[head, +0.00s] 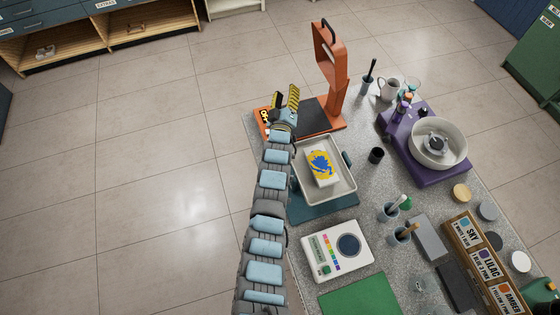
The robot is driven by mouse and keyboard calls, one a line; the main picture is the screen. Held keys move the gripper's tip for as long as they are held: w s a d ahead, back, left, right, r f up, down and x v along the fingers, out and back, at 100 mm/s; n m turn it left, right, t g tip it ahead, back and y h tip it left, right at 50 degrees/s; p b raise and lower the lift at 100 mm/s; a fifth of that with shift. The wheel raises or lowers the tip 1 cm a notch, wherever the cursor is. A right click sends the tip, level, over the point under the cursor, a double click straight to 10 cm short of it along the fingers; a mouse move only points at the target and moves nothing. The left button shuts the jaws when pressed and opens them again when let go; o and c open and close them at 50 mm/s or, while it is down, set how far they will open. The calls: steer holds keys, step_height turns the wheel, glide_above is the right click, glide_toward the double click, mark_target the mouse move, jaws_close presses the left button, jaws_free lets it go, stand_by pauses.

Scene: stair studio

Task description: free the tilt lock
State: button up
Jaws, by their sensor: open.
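An orange machine (338,97) stands at the far end of the grey worktop, with a tall upright column, a raised orange head with a dark handle, and a black plate at its foot. My gripper (285,97) is at the left end of its base, with yellow-and-black fingers apart and nothing seen between them. Whether the fingers touch the machine cannot be told.
A metal tray (344,188) with a blue-and-yellow block (321,167) is just right of my arm. A purple machine with a pale bowl (457,155), cups and a black pot (376,155) crowd the right side. A white device (337,248) is nearer. Open floor lies left.

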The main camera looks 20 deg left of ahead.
steer(key=s+a+f+n+g+y+b, duration=0.15)
steer(key=a+n+g, duration=0.35)
steer(key=a, duration=0.5)
steer(key=s+a+f+n+g+h, duration=0.1)
steer(key=a+f+n+g, duration=0.1)
steer(key=a+g, duration=0.65)
steer(key=s+d+f+n+h, duration=0.2)
steer(key=s+n+h, duration=0.2)
steer(key=s, duration=0.5)
steer(key=s+d+n+g+h+b, duration=0.1)
steer(key=s+d+h, duration=0.15)
steer(key=d, duration=0.45)
steer(key=s+d+n+g+h, duration=0.1)
steer(key=s+d+n+h, duration=0.15)
steer(key=d, duration=0.45)
steer(key=shift+m+h, duration=0.35)
steer(key=shift+m, duration=0.1)
steer(key=x, duration=1.6)
steer(key=shift+w+a+f, duration=0.1)
steer(key=shift+f, duration=0.05)
steer(key=shift+w+d+f, duration=0.2)
steer(key=shift+d+f, duration=0.15)
steer(key=shift+f, duration=0.25)
